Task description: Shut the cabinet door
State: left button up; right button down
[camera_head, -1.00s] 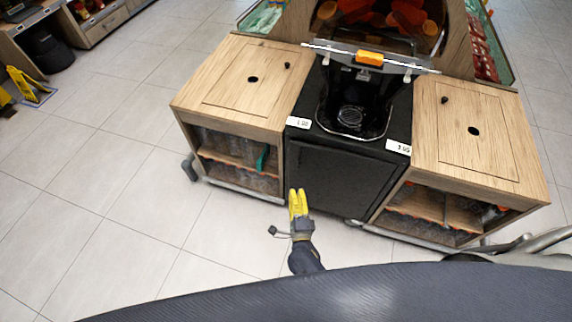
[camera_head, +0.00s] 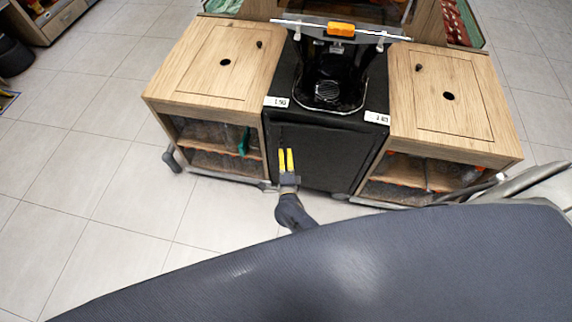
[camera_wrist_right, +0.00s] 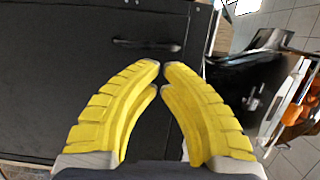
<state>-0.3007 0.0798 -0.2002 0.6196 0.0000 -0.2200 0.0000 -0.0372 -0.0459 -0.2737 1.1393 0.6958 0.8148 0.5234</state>
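The black cabinet door (camera_head: 335,150) is on the front of the juicer cabinet, between two wooden side units. In the right wrist view the door (camera_wrist_right: 60,75) is a dark panel with a dark bar handle (camera_wrist_right: 147,45). I cannot tell how far it stands from its frame. My right gripper (camera_head: 286,151) is in front of the door's lower left part, with yellow fingers pointing at it. In the right wrist view the fingertips (camera_wrist_right: 161,68) nearly meet, with nothing between them. I cannot tell whether they touch the door. My left gripper is out of view.
The juicer (camera_head: 335,65) stands above the cabinet. A left wooden unit (camera_head: 215,65) and a right wooden unit (camera_head: 450,90) flank it, with open shelves and low metal rails. The tiled floor (camera_head: 90,190) to the left is clear.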

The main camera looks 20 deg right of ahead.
aim_at(284, 132)
jog(key=shift+x, duration=2.55)
jog(key=shift+w+d, duration=0.1)
jog(key=shift+d, duration=0.05)
